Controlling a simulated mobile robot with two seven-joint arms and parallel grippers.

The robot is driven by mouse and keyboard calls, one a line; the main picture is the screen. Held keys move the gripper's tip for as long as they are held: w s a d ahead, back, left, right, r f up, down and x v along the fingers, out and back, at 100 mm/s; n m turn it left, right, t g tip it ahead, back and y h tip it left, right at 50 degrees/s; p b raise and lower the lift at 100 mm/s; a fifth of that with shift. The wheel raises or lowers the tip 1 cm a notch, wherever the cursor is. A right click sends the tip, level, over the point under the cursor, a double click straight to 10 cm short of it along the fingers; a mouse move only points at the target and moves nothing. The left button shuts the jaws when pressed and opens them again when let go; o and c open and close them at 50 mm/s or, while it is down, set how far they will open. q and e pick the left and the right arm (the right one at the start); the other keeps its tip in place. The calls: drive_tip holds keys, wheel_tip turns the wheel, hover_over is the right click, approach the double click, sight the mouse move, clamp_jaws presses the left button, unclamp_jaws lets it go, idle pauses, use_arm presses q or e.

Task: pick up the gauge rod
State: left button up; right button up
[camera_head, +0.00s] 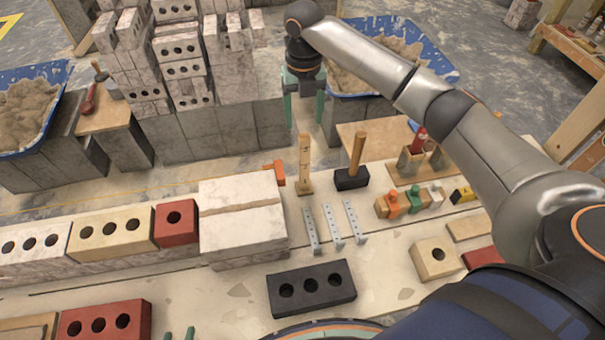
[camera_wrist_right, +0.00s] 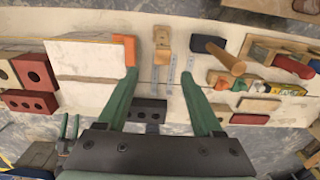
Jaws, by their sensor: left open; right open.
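The gauge rod (camera_head: 304,158) is a pale wooden upright stick with dark marks, standing on a small wooden foot on the work board. In the right wrist view the gauge rod (camera_wrist_right: 163,40) shows ahead of the fingertips, roughly centred between them. My right gripper (camera_head: 304,108) is open and empty, above and beyond the rod in the head view; its two green fingers also show in the wrist view (camera_wrist_right: 160,78). They appear apart from the rod. My left gripper (camera_head: 179,333) shows only as green fingertips at the bottom edge, open and apart from the rod.
A black-headed mallet (camera_head: 352,178) stands right of the rod, an orange block (camera_head: 279,173) and white block (camera_head: 240,220) left of it. Metal strips (camera_head: 333,226) lie in front. Stacked bricks (camera_head: 180,65) and mortar tubs (camera_head: 28,105) are behind.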

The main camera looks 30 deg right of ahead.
sight(304, 137)
wheel_tip(304, 137, down, 4)
drive_tip(key=shift+r, duration=0.2)
drive_tip(key=shift+w+d+f, duration=0.15)
drive_tip(key=shift+f, duration=1.2)
drive_tip(key=shift+w+d+f, duration=0.1)
drive_tip(key=shift+f, duration=1.2)
drive_tip(key=shift+c, duration=0.4)
clamp_jaws()
